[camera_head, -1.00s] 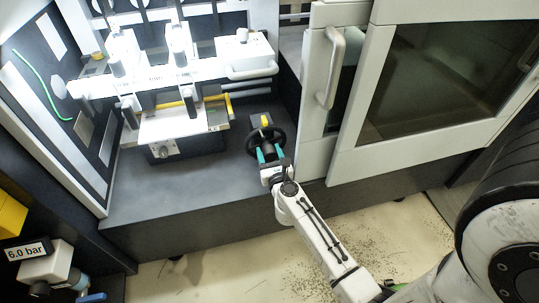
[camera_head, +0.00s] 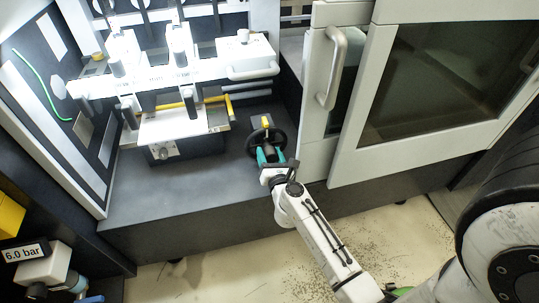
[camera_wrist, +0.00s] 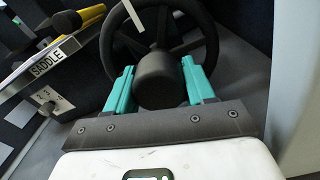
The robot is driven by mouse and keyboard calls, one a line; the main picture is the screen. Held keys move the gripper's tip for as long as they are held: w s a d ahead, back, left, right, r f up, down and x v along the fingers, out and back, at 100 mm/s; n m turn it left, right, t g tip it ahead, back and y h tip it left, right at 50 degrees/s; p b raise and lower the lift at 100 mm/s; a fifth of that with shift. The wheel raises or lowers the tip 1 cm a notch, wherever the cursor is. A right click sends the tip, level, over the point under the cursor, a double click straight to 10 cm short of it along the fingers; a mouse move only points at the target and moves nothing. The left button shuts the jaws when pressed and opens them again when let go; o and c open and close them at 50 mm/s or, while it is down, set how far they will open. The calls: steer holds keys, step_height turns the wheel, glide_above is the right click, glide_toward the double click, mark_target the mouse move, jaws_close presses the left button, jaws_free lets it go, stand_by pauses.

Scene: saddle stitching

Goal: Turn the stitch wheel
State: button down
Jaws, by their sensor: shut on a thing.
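The stitch wheel is a black spoked handwheel (camera_head: 280,140) low in the machine, beside the light door post. In the wrist view the wheel (camera_wrist: 212,40) shows a rim, spokes, a pale stripe on one spoke and a thick round black hub (camera_wrist: 157,78). My gripper (camera_head: 268,154) has teal fingers at the wheel's centre. In the wrist view my gripper (camera_wrist: 158,85) has one finger on each side of the hub and is shut on it. The finger ends against the hub are partly hidden.
A grey door with a handle (camera_head: 334,70) stands close to the right of the wheel. A box with a knob (camera_head: 170,150) and a yellow bar, labelled SADDLE (camera_wrist: 50,62) in the wrist view, is to the left. The dark shelf (camera_head: 150,195) in front is clear.

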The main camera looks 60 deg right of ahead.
steer(key=shift+c, duration=2.4)
jaws_free()
steer(key=b+v, duration=0.1)
steer(key=v, duration=1)
